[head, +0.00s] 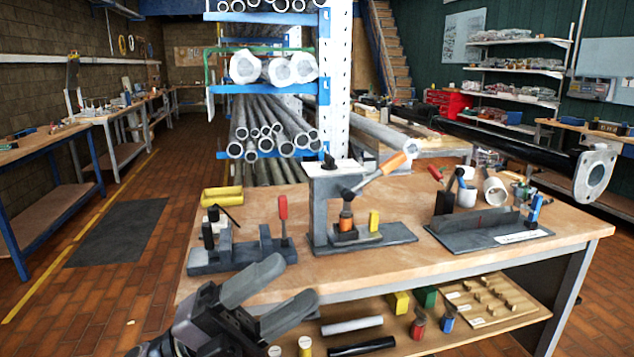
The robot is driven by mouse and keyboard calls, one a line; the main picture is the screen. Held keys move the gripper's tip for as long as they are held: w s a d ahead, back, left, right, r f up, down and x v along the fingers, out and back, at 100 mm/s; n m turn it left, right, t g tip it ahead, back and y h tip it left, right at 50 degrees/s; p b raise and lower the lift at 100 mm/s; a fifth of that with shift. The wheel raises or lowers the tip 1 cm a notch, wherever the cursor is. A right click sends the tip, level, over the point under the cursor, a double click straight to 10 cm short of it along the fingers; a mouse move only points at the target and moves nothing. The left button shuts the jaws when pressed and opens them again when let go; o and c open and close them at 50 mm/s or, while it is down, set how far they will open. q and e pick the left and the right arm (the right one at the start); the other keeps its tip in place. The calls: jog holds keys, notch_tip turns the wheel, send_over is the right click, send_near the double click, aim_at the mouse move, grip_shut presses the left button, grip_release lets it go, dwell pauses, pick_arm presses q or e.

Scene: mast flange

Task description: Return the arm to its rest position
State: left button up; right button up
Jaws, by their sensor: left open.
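My left gripper (278,294) is in the head view at the lower left, in front of the workbench's near edge. Its two grey fingers are spread apart and nothing shows between them. My right gripper does not show. The wooden workbench (400,275) stands in front of me. On it are a grey clamp fixture with a red handle (240,250) at the left, a grey press with an orange lever grip (325,205) in the middle, and a dark angled fixture (485,230) at the right.
A long black tube with a grey flange (595,172) reaches in at the right, above the bench. A lower shelf (480,325) holds rods, small coloured blocks and a pegged board. A pipe rack (270,130) stands behind the bench.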

pick_arm(q)
jog(key=w+a+f+n+t+y, duration=0.2)
jog(key=a+f+n+t+y, duration=0.3)
jog(key=f+n+t+y, duration=0.45)
jog(key=w+a+f+n+t+y, duration=0.2)
jog(key=a+f+n+t+y, duration=0.35)
jog(key=f+n, duration=0.65)
jog(key=s+a+f+n+g+y, duration=0.2)
jog(key=s+f+n+g+y, duration=0.1)
jog(key=s+f, duration=0.4)
jog(key=s+a+f+n+g+y, duration=0.3)
jog(key=s+f+n+g, duration=0.3)
jog(key=f, duration=0.7)
jog(key=s+n+y, duration=0.1)
jog(key=s, duration=0.1)
jog(key=shift+s+a+f, duration=0.2)
jog(key=shift+s+a, duration=0.1)
jog(key=shift+a, duration=0.05)
